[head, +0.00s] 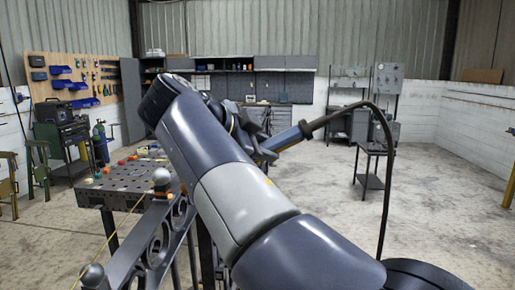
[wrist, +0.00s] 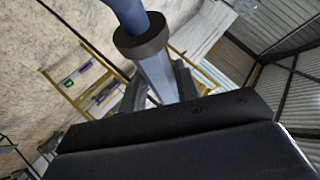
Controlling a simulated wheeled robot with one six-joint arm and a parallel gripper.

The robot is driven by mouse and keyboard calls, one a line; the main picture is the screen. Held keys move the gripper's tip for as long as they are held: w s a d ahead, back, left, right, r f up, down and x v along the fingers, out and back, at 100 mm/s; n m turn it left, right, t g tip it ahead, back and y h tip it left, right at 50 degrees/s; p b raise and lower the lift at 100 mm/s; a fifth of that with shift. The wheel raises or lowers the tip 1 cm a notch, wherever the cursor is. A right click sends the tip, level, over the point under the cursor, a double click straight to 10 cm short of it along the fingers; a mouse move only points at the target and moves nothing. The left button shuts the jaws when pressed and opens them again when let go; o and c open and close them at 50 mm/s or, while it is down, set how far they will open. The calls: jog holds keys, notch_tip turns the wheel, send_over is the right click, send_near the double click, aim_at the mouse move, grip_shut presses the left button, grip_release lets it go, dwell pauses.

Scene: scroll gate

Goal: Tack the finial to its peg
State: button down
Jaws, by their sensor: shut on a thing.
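My gripper (head: 258,122) is shut on a welding torch with a blue handle (head: 283,141) and holds it up in the air, right of the gate. In the wrist view the torch's blue and grey body and dark collar (wrist: 142,38) stand between the fingers (wrist: 158,88). The torch's tip cannot be made out. A dark scroll gate (head: 150,245) stands at the lower left. A round grey finial (head: 161,176) sits at the top of one post, and another ball (head: 93,275) tops the nearer post. Whether either touches its peg cannot be told. My arm hides part of the gate.
A black cable (head: 388,160) loops from the torch to the right and down. A perforated table (head: 115,187) with small coloured items stands behind the gate. A trolley (head: 372,165) stands at the right.

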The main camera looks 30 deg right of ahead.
aim_at(304, 125)
jog(key=shift+s+d+r+p, duration=0.15)
jog(key=shift+s+d+r, duration=0.5)
jog(key=shift+d, duration=0.6)
jog(key=shift+s+d+r+p, duration=0.1)
jog(key=shift+s+d+r, duration=0.5)
jog(key=shift+d, duration=0.65)
jog(key=shift+s+d+r+p, duration=0.15)
jog(key=shift+s+d+r, duration=0.3)
jog(key=shift+d+r, duration=0.6)
jog(key=shift+d+f, duration=0.15)
jog(key=shift+f, duration=0.15)
jog(key=shift+w+a+f+b, duration=0.15)
jog(key=shift+w+a+f, duration=0.4)
jog(key=shift+a, duration=0.6)
jog(key=shift+w+a+f+b, duration=0.1)
jog(key=shift+w+a+f, duration=0.45)
jog(key=shift+a, duration=0.55)
jog(key=shift+w+a+f+b, duration=0.15)
jog(key=shift+w+a+f, duration=0.4)
jog(key=shift+a, duration=0.6)
jog(key=shift+s+d, duration=0.15)
